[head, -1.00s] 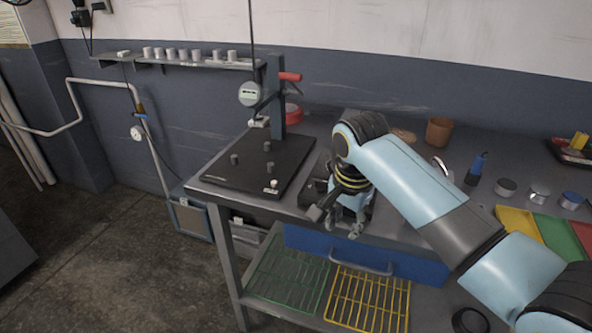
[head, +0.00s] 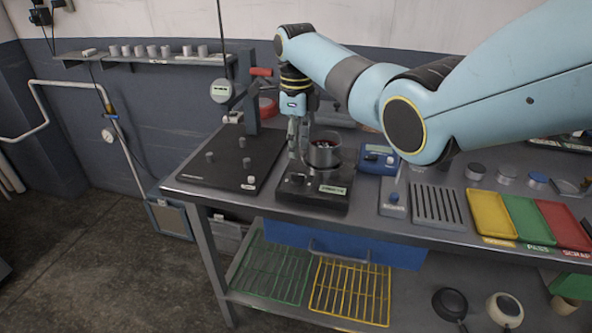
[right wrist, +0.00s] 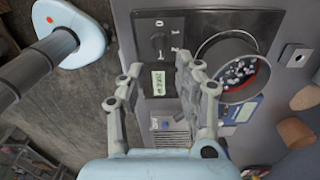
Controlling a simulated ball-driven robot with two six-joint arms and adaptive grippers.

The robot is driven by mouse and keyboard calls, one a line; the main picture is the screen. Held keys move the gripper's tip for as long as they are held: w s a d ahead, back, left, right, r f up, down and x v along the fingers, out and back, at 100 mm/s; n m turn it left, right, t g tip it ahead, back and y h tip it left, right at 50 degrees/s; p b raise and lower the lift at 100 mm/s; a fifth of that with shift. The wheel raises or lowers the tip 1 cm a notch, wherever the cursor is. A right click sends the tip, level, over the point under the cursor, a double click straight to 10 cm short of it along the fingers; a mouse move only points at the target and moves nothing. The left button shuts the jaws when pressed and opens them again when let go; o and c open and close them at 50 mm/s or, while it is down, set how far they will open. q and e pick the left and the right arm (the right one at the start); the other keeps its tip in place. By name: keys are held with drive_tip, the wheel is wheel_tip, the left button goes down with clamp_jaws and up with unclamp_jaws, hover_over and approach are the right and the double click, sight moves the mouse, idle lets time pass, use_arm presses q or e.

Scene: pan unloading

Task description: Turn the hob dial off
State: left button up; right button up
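The hob (head: 313,198) is a dark box with a pale label at the bench's front edge. A metal pan (head: 323,154) with small red and pale pieces in it stands on the hob. My right gripper (head: 297,152) points down beside the pan, over the dial side. In the right wrist view my right gripper (right wrist: 160,66) has its fingers apart and empty, with the dial beyond the tips. My left gripper is out of view.
A black plate (head: 228,172) with pegs and a gauge stand (head: 246,95) is left of the hob. A blue meter (head: 378,160) and a slotted block (head: 436,206) are to the right. Yellow, green and red trays (head: 492,214) lie farther right.

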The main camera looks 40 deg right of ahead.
sight(296, 174)
wheel_tip(296, 174, down, 8)
drive_tip(key=shift+b, duration=0.6)
clamp_jaws()
